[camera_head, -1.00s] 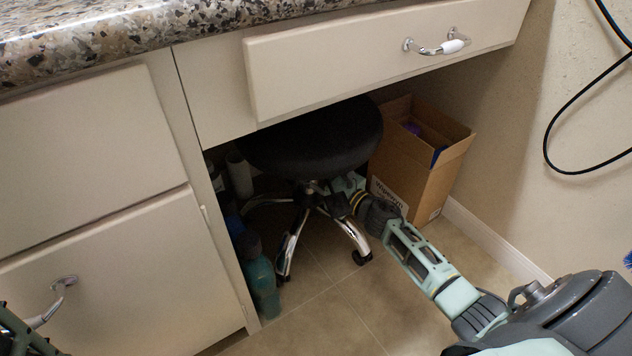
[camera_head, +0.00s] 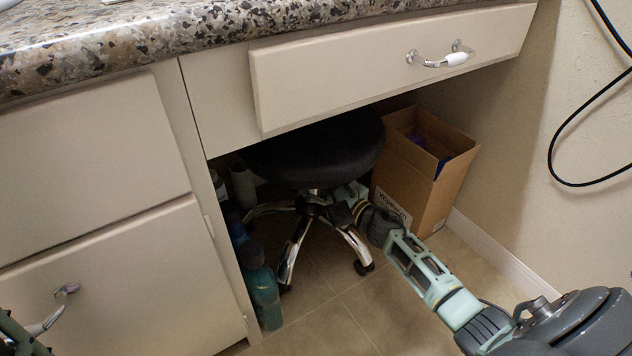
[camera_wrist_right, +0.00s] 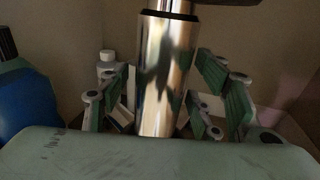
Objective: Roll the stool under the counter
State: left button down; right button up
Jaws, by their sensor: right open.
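The stool has a round black seat (camera_head: 318,150), a chrome post and chrome legs (camera_head: 296,250) on dark casters. It stands upright on the floor in the knee space, its seat largely beneath the counter drawer. The counter (camera_head: 200,35) has a speckled granite top. My right arm reaches in low from the right, and my right gripper (camera_head: 338,200) is at the post under the seat. In the right wrist view the shiny post (camera_wrist_right: 167,75) stands between the open fingers of the right gripper (camera_wrist_right: 168,105). My left gripper does not show.
An open cardboard box (camera_head: 425,175) stands right of the stool, close to the seat. A teal bottle (camera_head: 262,290) and other containers stand left of the legs, beside the cabinet (camera_head: 120,270). A black cable (camera_head: 560,150) hangs on the right wall. Tile floor in front is clear.

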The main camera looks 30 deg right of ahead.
jog(key=v, duration=1.2)
dwell(0.3)
